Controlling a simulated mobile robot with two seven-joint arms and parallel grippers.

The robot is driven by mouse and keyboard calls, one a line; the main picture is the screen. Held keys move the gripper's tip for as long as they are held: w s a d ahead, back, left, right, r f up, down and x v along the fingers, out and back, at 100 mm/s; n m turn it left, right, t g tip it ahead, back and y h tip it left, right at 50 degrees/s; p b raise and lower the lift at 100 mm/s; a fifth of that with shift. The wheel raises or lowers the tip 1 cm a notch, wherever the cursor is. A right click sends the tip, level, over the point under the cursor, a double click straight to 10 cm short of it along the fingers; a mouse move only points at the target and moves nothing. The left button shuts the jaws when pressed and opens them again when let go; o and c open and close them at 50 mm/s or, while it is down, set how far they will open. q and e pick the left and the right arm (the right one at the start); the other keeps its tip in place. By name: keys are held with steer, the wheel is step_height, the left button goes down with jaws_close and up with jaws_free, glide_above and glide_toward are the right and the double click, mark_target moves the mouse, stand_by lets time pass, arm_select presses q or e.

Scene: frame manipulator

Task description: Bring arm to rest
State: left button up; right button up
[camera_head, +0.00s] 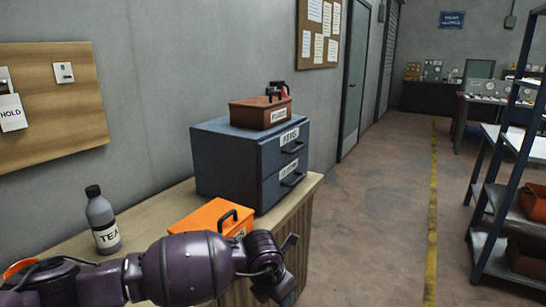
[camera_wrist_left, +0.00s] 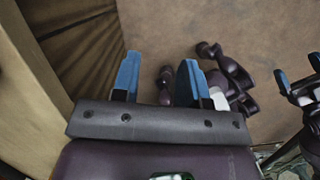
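My left arm's purple links cross the bottom of the head view, in front of the wooden cabinet (camera_head: 150,215). The arm's end is past the cabinet's right edge, and its fingers do not show clearly there. In the left wrist view my left gripper (camera_wrist_left: 158,78) has its two blue fingers apart with nothing between them. It points down over the floor, beside the cabinet's wooden side. My right gripper (camera_wrist_left: 298,72) shows at that view's right edge, its blue fingertips apart and no object visible between them. The right arm is not seen in the head view.
On the cabinet stand a grey TEA bottle (camera_head: 103,220), an orange toolbox (camera_head: 205,216) partly behind my arm, and a blue drawer unit (camera_head: 250,160) with a red-brown box (camera_head: 259,112) on top. A shelf rack (camera_head: 500,195) stands at right. Floor between is clear.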

arm_select(q)
steer(key=s+d+r+n+g+h, duration=0.1)
steer(key=s+d+n+g+h, duration=0.45)
steer(key=s+h, duration=0.75)
steer(key=a+f+n+t+y, duration=0.35)
steer(key=a+n+t, duration=0.6)
steer(key=n, duration=0.45)
steer(key=a+f+n+t+y, duration=0.2)
steer(key=a+n+t+y, duration=0.3)
steer(key=a+n+t, duration=0.75)
steer(key=s+a+f+n+g+y, duration=0.7)
steer(key=s+a+f+n, duration=0.4)
steer(key=s, duration=0.4)
steer(key=shift+a+f+n+g, duration=0.25)
steer(key=shift+f+n+g, duration=0.15)
steer(key=shift+f, duration=0.3)
